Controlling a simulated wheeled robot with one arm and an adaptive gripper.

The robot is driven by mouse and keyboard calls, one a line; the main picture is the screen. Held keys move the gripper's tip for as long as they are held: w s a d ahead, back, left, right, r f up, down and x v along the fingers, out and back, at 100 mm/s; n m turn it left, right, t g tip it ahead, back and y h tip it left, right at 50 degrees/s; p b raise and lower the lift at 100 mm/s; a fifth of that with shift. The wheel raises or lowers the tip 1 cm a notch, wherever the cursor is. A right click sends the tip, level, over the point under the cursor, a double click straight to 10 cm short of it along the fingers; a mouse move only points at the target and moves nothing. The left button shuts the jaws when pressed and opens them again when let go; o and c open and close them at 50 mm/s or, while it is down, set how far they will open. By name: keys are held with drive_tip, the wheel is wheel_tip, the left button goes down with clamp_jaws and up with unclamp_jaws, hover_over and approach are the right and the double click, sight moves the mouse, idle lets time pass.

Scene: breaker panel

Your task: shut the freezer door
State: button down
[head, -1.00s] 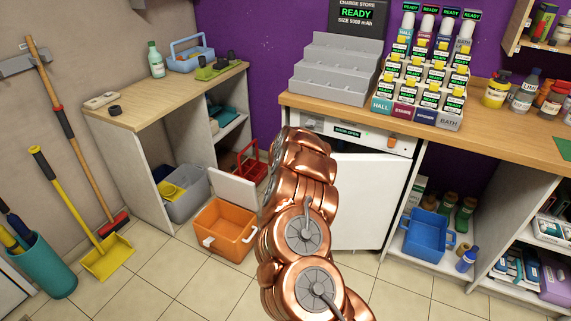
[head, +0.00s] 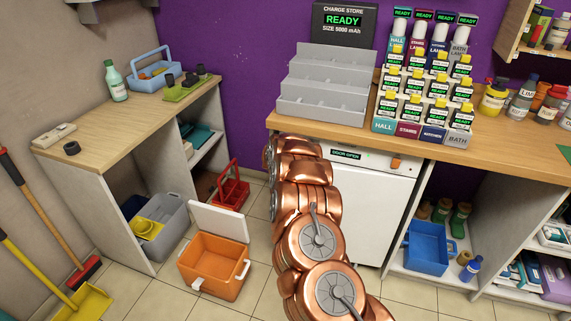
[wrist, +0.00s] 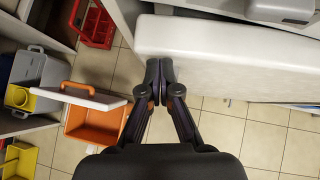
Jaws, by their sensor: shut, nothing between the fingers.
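The white freezer door (head: 378,205) is under the wooden counter in the head view, close to the freezer body, partly hidden by my arm. The freezer's small display (head: 346,154) reads "DOOR OPEN". In the wrist view the door (wrist: 235,60) is a thick white slab across the upper right, with a gap between it and the freezer body behind. My gripper (wrist: 160,68) is shut and empty, its fingertips at the door's outer face near its left end. They look to be touching it, but contact is not certain. The gripper is hidden in the head view.
An orange cooler box (head: 213,265) with its lid up stands on the floor at left, with a red caddy (head: 231,186) behind it. A blue bin (head: 428,246) sits on the shelf right of the freezer.

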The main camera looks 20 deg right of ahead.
drive_tip(key=shift+w+a, duration=0.1)
drive_tip(key=shift+a, duration=0.5)
drive_tip(key=shift+a+f+b, duration=0.1)
drive_tip(key=shift+b, duration=0.2)
drive_tip(key=s+a+f+b+v, duration=0.1)
drive_tip(key=a+f+b+v, duration=0.1)
drive_tip(key=b+v, duration=0.6)
drive_tip(key=shift+b+v, duration=0.4)
drive_tip(key=shift+v, duration=2.05)
drive_tip(key=shift+a, duration=0.1)
